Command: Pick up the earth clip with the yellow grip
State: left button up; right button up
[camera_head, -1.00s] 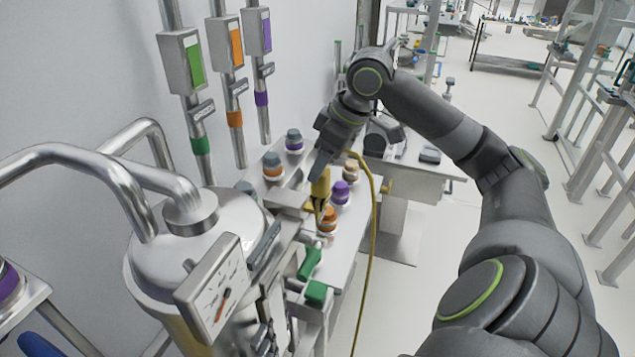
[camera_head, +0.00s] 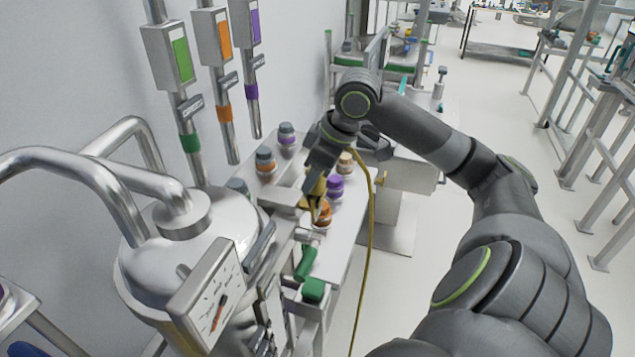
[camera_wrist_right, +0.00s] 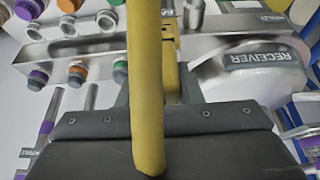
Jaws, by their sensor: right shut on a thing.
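The earth clip has a yellow grip (camera_head: 311,188), and a yellow cable (camera_head: 371,240) runs from it down past the bench's right edge. My right gripper (camera_head: 316,178) is shut on the yellow grip, above the metal rail beside the tank. The clip's lower end is close to the rail; I cannot tell whether it touches. In the right wrist view the cable (camera_wrist_right: 148,90) crosses the middle and the yellow grip (camera_wrist_right: 171,82) shows behind it, partly hidden. My left gripper is not in view.
A steel tank (camera_head: 195,250) with bent pipes and a dial (camera_head: 215,300) stands at the left. Coloured-band jars, such as a purple one (camera_head: 334,188), stand on the bench close to the gripper.

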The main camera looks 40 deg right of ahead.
jog(key=shift+a+f, duration=0.1)
grip_shut()
notch_tip(320, 180, up, 9)
jog(key=shift+w+a+f, duration=0.15)
jog(key=shift+f, duration=0.05)
jog(key=shift+d+r, duration=0.25)
jog(key=shift+r, duration=0.45)
jog(key=shift+a, duration=0.1)
